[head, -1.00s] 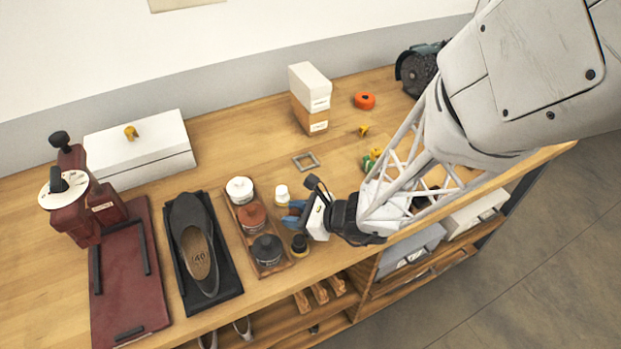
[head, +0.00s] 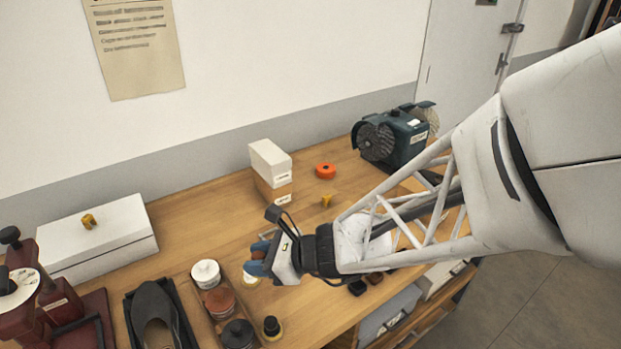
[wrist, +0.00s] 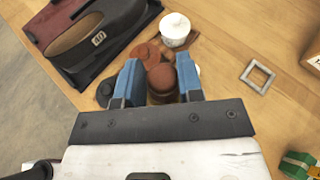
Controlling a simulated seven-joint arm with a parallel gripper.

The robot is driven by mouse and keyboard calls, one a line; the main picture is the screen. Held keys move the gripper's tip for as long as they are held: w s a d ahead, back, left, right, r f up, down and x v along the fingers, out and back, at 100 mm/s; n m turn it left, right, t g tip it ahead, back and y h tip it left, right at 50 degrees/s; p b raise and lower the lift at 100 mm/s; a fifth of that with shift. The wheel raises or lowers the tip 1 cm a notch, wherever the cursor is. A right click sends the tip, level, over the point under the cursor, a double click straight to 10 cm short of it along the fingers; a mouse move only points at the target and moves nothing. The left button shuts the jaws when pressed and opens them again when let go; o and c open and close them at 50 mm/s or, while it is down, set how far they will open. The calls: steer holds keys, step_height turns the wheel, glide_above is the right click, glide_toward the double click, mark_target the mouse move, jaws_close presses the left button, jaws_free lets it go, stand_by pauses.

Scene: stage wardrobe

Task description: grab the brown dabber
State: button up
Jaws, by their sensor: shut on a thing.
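The brown dabber (wrist: 161,80) is between the blue fingers of my gripper (wrist: 160,82) in the wrist view, with its rounded brown top showing. The gripper is shut on it. In the head view my gripper (head: 262,258) is above the bench, right of the tray of tins; its fingers hide the dabber there. A white dabber with a yellowish base (head: 250,281) stands below the gripper, partly covered. A black dabber (head: 272,328) stands nearer the front.
The wooden tray holds a white tin (head: 206,273), a brown tin (head: 220,302) and a black tin (head: 238,335). A shoe (head: 155,315) lies to their left. Stacked boxes (head: 270,165), an orange roll (head: 325,171) and a green machine (head: 400,138) stand behind.

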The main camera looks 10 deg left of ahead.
mark_target(258, 256)
steer(key=shift+r, duration=2.85)
